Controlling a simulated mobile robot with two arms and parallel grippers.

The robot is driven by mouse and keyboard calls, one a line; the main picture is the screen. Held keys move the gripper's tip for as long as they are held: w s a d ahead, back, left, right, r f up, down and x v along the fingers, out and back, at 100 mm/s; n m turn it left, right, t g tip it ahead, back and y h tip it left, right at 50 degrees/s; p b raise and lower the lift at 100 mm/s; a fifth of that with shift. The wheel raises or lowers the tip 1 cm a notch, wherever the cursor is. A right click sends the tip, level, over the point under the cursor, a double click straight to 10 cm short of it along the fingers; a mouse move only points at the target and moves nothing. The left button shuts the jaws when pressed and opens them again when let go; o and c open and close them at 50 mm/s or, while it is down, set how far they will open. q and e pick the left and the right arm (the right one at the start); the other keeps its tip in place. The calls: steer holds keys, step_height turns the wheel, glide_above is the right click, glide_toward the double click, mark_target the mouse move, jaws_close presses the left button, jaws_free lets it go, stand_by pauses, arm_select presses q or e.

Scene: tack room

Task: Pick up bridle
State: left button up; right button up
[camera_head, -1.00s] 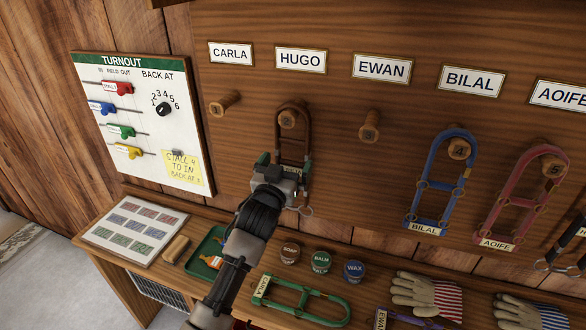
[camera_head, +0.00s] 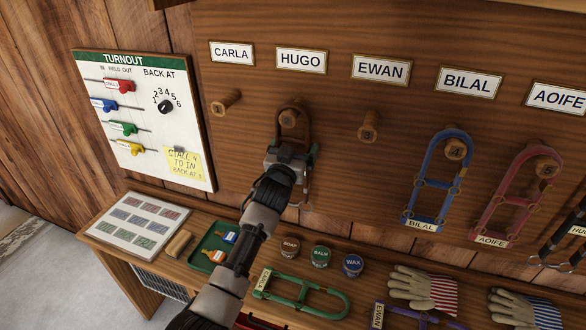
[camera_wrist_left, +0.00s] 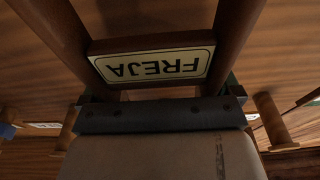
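A brown bridle (camera_head: 306,128) hangs from the peg (camera_head: 289,116) under the HUGO plate; its tag (camera_wrist_left: 152,66) reads FREJA, upside down in the left wrist view. My left gripper (camera_head: 291,152) is at the lower part of this bridle, hiding its tag in the head view. Its fingers look apart, one on each side of the bridle, and I see no closed grip. In the left wrist view the two brown straps (camera_wrist_left: 235,40) rise close in front of the gripper. My right gripper is not in view.
A blue BILAL bridle (camera_head: 432,172) and pink AOIFE bridle (camera_head: 490,207) hang to the right; a black one (camera_head: 566,246) shows at the edge. The CARLA (camera_head: 226,102) and EWAN (camera_head: 369,127) pegs are bare. The bench below holds a green bridle (camera_head: 320,286), tins and gloves (camera_head: 410,284).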

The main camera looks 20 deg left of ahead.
arm_select(q)
steer(key=c, duration=1.2)
steer(key=shift+r, duration=0.1)
steer(key=shift+r, duration=0.1)
